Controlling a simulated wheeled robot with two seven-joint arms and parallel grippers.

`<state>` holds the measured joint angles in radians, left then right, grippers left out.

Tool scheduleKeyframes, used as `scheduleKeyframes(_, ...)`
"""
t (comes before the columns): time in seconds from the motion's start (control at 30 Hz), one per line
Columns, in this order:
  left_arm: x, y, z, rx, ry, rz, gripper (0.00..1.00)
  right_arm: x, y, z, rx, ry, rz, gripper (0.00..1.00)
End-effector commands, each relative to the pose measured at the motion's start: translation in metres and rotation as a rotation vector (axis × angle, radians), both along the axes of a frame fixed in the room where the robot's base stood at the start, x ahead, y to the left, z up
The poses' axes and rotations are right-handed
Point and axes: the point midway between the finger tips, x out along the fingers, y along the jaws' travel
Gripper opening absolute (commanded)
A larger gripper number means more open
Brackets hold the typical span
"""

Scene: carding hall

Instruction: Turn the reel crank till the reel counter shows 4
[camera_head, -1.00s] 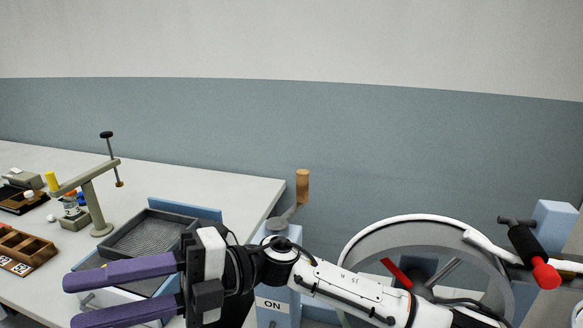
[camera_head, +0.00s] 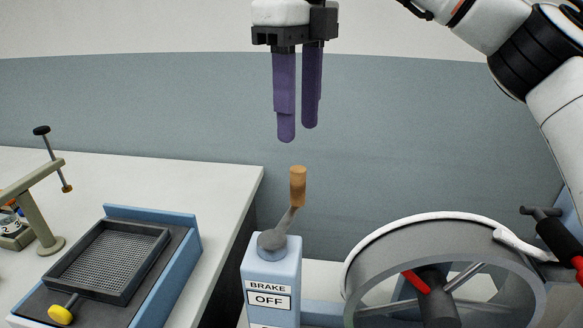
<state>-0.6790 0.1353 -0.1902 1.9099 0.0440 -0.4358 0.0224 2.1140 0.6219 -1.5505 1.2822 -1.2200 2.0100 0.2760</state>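My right gripper (camera_head: 298,133) hangs at the upper middle with its two purple fingers pointing down. A narrow gap shows between them, with nothing held. Below it and apart from it stands a brake lever with a wooden grip (camera_head: 298,186) on a pale blue post. The post's label (camera_head: 269,300) reads BRAKE OFF. The big grey reel (camera_head: 365,268) is at the lower right, with a red bar inside. At its right is a black grip with a red end (camera_head: 558,243), seemingly the reel crank, cut by the frame edge. I see no reel counter reading. My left gripper is out of view.
A pale table (camera_head: 200,180) fills the left. On it are a blue-edged tray unit (camera_head: 190,245) with a mesh tray and yellow knob, and an olive stand (camera_head: 38,218). The air between post and wall is clear.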

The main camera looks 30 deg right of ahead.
Motion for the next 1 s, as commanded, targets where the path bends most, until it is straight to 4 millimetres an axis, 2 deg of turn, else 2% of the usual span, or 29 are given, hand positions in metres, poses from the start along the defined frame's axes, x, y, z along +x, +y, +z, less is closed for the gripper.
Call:
scheduleKeyframes(0.3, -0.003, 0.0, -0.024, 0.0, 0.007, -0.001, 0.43, -0.001, 0.0, -0.056, 0.001, 0.005, 0.002, 0.39)
scheduleKeyframes(0.5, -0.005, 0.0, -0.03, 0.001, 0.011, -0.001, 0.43, -0.001, 0.0, -0.084, -0.001, 0.002, 0.001, 0.39)
scheduleKeyframes(0.7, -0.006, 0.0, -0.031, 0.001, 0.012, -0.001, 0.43, -0.001, 0.001, -0.098, 0.001, 0.0, 0.002, 0.39)
scheduleKeyframes(0.97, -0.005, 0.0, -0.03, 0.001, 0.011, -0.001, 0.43, -0.001, 0.001, -0.1, 0.001, 0.0, 0.002, 0.39)
scheduleKeyframes(1.0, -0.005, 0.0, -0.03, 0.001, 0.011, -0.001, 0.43, -0.001, 0.001, -0.1, 0.001, 0.0, 0.002, 0.35)
